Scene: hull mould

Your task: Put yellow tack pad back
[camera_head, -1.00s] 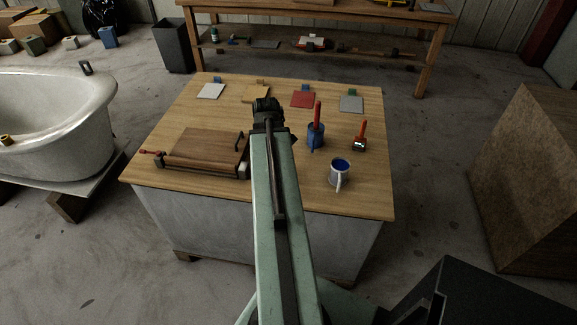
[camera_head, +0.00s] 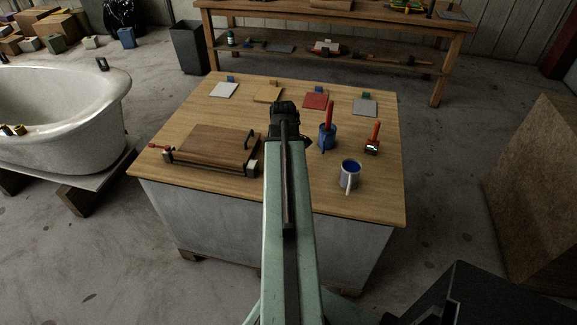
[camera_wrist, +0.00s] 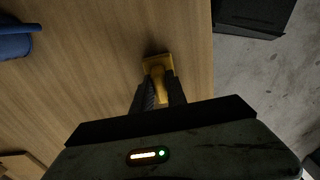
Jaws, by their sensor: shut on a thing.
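A yellow tack pad (camera_wrist: 157,67) with a raised grip is between the fingers of my gripper (camera_wrist: 157,92) in the wrist view, with bare wood around it. My gripper is shut on its grip. I cannot tell whether the pad touches the table. In the head view my gripper (camera_head: 285,108) is over the far half of the table, left of a blue pot; the pad is hidden there behind my arm. A tan-yellow square (camera_head: 268,94) lies at the table's back, between a white square (camera_head: 224,90) and a red one (camera_head: 316,100).
The blue pot (camera_head: 327,138) with a red-handled tool stands right of my gripper. A red-handled roller (camera_head: 374,138), a white mug (camera_head: 350,174) and a grey square (camera_head: 365,107) are further right. A wooden board (camera_head: 210,146) in a frame lies left. The workbench (camera_head: 335,14) stands behind.

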